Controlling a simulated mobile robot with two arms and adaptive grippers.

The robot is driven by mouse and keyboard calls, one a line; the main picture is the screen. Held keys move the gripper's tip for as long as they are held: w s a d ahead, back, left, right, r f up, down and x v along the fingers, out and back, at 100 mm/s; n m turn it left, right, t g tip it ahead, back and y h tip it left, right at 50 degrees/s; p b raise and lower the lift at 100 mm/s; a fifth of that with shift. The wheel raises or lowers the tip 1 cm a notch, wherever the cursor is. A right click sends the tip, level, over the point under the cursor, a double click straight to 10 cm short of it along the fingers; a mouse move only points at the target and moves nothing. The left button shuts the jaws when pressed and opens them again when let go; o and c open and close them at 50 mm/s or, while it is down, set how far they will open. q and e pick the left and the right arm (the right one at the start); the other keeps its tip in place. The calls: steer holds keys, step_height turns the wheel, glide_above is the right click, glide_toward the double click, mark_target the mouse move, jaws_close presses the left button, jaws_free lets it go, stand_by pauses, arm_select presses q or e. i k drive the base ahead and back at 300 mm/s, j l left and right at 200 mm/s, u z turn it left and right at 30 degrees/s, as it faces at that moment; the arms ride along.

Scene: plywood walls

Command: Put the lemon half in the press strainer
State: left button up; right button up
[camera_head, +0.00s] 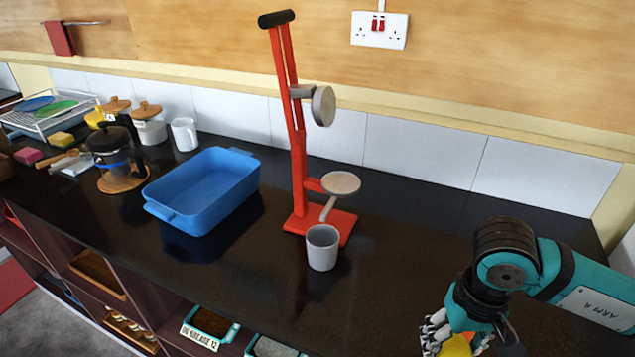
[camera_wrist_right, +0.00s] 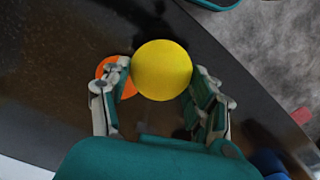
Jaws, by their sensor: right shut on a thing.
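A yellow lemon half (camera_wrist_right: 161,70) is between the fingers of my right gripper (camera_wrist_right: 163,88), which is shut on it. In the head view the lemon half (camera_head: 456,346) shows at the bottom edge, partly hidden by my right gripper (camera_head: 458,338). The red press (camera_head: 299,160) stands upright on the counter, left of my right gripper and farther back. Its round strainer (camera_head: 341,184) sits on a low arm, below the raised pressing disc (camera_head: 323,106). The strainer's inside cannot be made out. My left gripper is out of view.
A grey cup (camera_head: 322,248) stands before the press, below the strainer. A blue basin (camera_head: 203,190) is left of it. An orange round thing (camera_wrist_right: 128,88) lies beside one right finger, partly hidden. The counter between press and right arm is clear.

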mark_target(341, 184)
steer(key=l+u, duration=0.15)
steer(key=u, duration=0.3)
steer(key=l+u, duration=0.15)
steer(key=u, duration=0.25)
steer(key=l+u, duration=0.15)
steer(key=u, duration=0.3)
steer(key=k+l+u, duration=0.1)
steer(key=u, duration=0.35)
steer(key=k+l, duration=0.1)
steer(key=l, duration=0.15)
steer(key=u, duration=0.05)
